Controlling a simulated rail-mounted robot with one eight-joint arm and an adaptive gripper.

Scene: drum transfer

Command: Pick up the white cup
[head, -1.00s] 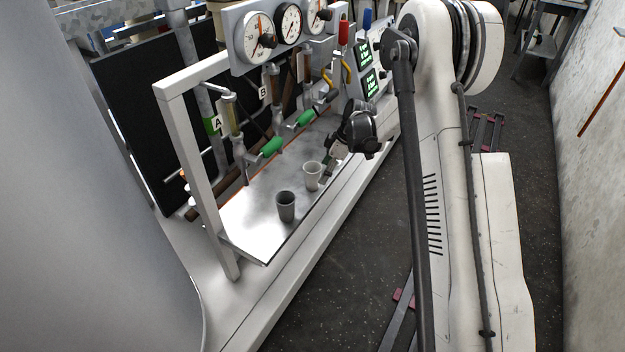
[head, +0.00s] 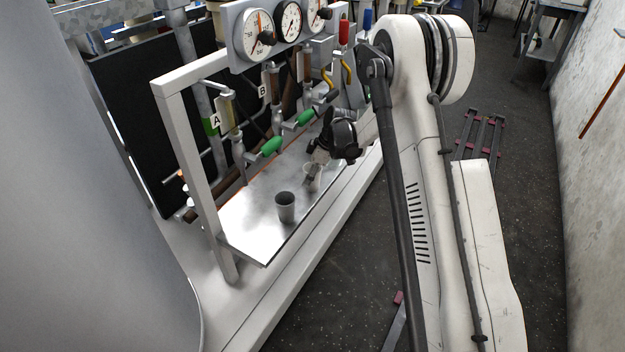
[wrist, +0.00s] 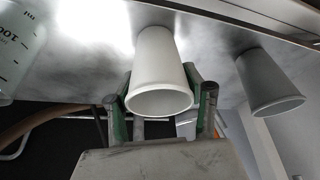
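The white cup (head: 315,171) stands on the metal tray (head: 245,228), partly hidden by my gripper (head: 312,166) in the head view. In the wrist view, the white cup (wrist: 160,70) lies between the two spread fingers of my gripper (wrist: 160,85), one on each side. The fingers look open around the cup; whether they touch its wall is hard to tell. The cup appears to rest on the tray.
A grey cup (head: 285,207) stands on the tray nearer the camera; it also shows at the right in the wrist view (wrist: 268,80). A clear marked container (wrist: 20,48) is at the wrist view's left. Green-handled valves (head: 272,146) and a white frame (head: 190,165) stand close by.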

